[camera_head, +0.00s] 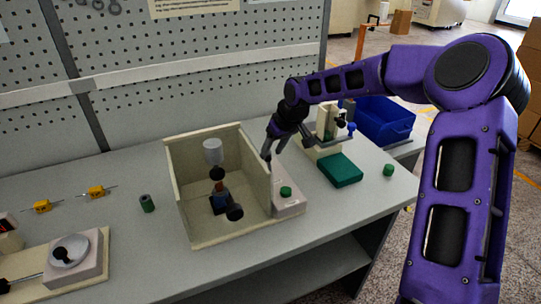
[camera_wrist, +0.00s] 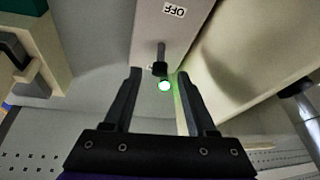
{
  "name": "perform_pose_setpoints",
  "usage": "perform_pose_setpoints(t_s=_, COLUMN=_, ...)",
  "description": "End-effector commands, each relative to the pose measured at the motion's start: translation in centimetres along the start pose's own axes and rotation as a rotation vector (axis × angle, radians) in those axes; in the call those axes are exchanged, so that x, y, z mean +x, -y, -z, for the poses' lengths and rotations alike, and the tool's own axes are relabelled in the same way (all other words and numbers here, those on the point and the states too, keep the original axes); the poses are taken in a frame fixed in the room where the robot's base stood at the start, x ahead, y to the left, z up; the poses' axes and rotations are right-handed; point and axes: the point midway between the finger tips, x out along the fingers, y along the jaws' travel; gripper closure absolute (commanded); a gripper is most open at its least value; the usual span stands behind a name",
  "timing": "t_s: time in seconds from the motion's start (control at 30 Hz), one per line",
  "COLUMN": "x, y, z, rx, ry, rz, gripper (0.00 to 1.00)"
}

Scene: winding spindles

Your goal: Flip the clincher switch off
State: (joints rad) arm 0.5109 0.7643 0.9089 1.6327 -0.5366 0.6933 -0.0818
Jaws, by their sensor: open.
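The switch (camera_wrist: 160,66) is a small dark lever on a pale housing (camera_wrist: 150,35), in the wrist view. An OFF label (camera_wrist: 174,11) is on the housing at the top of that view, beyond the lever. A green light (camera_wrist: 165,86) is lit just below the lever. My gripper (camera_wrist: 160,75) is open and empty, with the lever between its fingertips in that view; I cannot tell whether they touch it. In the head view, my gripper (camera_head: 268,157) points down behind the pale box (camera_head: 291,206) with a green round piece on top, and the lever is hidden there.
An open cream enclosure (camera_head: 185,225) stands close to the left of my gripper. A cream device (camera_head: 327,120), a green block (camera_head: 341,169) and a blue bin (camera_head: 385,122) are to its right. The bench front right of the enclosure is mostly clear.

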Motion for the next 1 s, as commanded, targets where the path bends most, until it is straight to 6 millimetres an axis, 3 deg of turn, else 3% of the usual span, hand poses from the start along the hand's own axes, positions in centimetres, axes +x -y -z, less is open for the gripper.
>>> perform_pose_setpoints(t_s=0.2, x=1.9, y=0.0, z=0.0, rx=0.000, ry=0.000, rz=0.000, gripper=0.43)
perform_pose_setpoints(t_s=0.5, x=2.0, y=0.0, z=0.0, rx=0.000, ry=0.000, rz=-0.001, gripper=0.43)
perform_pose_setpoints(t_s=0.8, x=2.0, y=0.0, z=0.0, rx=0.000, ry=0.000, rz=-0.001, gripper=0.97)
perform_pose_setpoints(t_s=1.0, x=2.0, y=-0.1, z=0.0, rx=0.000, ry=0.000, rz=-0.001, gripper=1.00)
